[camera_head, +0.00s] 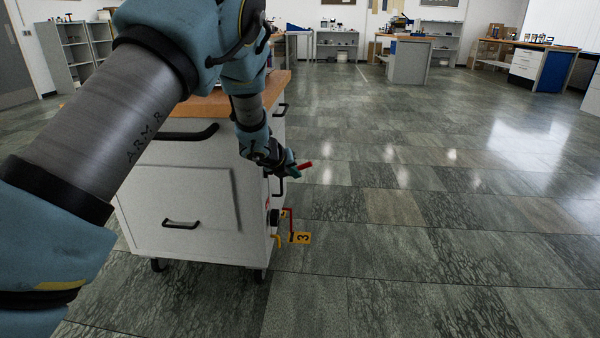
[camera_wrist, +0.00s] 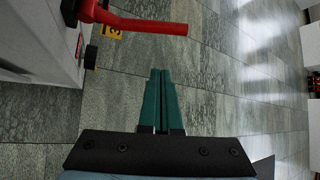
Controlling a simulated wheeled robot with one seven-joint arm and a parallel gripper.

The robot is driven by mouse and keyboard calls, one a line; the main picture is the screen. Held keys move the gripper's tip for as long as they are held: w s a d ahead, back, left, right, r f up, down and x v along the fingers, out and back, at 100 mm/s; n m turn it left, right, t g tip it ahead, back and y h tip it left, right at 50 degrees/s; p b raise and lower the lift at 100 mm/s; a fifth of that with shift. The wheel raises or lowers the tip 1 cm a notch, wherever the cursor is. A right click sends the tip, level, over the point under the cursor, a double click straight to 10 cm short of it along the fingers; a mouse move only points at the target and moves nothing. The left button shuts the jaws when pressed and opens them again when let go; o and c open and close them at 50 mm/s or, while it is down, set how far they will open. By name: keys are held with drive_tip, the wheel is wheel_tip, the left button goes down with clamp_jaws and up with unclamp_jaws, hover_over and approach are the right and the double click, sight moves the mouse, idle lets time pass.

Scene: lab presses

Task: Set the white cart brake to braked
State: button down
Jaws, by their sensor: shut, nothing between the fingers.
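The white cart (camera_head: 190,205) has a wooden top and black handles and stands on casters at left centre in the head view; its side (camera_wrist: 50,40) shows at upper left in the wrist view. A red lever (camera_wrist: 145,24) sticks out from the cart's side there, roughly level. My gripper's green fingers (camera_wrist: 162,75) are together and empty. In the wrist view their tips sit below the lever in the picture, apart from it.
A yellow tag marked 3 (camera_head: 300,238) and a thin red part (camera_head: 290,222) are low on the cart's side. A black knob (camera_wrist: 91,57) protrudes from the side. The tiled floor to the right is clear; benches and shelves stand far back.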

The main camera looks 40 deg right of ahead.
drive_tip(key=w+d+f+p, duration=0.1)
drive_tip(key=w+d+f, duration=0.2)
drive_tip(key=d, duration=0.3)
drive_tip(key=shift+w, duration=0.4)
drive_tip(key=shift+f, duration=0.1)
drive_tip(key=shift+n+g+h, duration=0.3)
drive_tip(key=shift+n+h, duration=0.1)
drive_tip(key=shift+h, duration=0.1)
drive_tip(key=r, duration=0.1)
drive_tip(key=r+p, duration=0.1)
drive_tip(key=w+a+r, duration=0.1)
drive_tip(key=r, duration=0.1)
